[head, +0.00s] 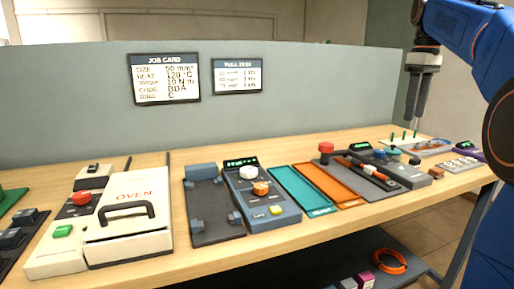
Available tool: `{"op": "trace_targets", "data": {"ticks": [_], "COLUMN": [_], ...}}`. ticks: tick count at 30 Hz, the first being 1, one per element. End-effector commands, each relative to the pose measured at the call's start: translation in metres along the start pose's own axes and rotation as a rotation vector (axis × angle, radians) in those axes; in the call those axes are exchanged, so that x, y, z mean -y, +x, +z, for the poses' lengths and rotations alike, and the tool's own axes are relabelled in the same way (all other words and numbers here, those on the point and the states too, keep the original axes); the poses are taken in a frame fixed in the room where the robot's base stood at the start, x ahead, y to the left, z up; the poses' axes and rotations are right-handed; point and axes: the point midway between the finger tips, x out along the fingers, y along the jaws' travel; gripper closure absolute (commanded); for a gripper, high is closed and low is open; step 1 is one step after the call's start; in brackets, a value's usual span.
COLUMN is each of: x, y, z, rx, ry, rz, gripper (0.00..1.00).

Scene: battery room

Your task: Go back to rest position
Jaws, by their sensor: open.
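My gripper (418,108) hangs from my blue arm at the upper right of the head view. Its two dark fingers point down above the right part of the workbench (340,221). The fingers look close together from this angle, with no object seen between them. The fingertips are above the bench top, near a tray with green pegs (415,145).
The bench holds a white oven (130,235), a control unit with knobs (260,195), a teal tray (300,190) and an orange tray (330,186). A job card (164,78) hangs on the grey panel behind. An orange cable coil (390,261) lies on the lower shelf.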

Motion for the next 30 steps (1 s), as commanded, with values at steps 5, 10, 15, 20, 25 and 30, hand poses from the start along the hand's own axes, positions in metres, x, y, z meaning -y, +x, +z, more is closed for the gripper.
{"op": "trace_targets", "data": {"ticks": [5, 10, 15, 20, 25, 30], "x": [0.012, 0.025, 0.044, 0.069, 0.109, 0.150], "y": [0.004, 0.010, 0.020, 0.036, 0.066, 0.105], "z": [0.002, 0.005, 0.010, 0.018, 0.033, 0.052], "rx": [-0.008, -0.019, -0.035, -0.057, -0.098, -0.146], "ry": [0.017, 0.041, 0.074, 0.118, 0.190, 0.269], "rz": [0.010, 0.022, 0.038, 0.058, 0.086, 0.109], "gripper": [0.50, 0.50, 0.50, 0.50, 0.50, 0.50]}}
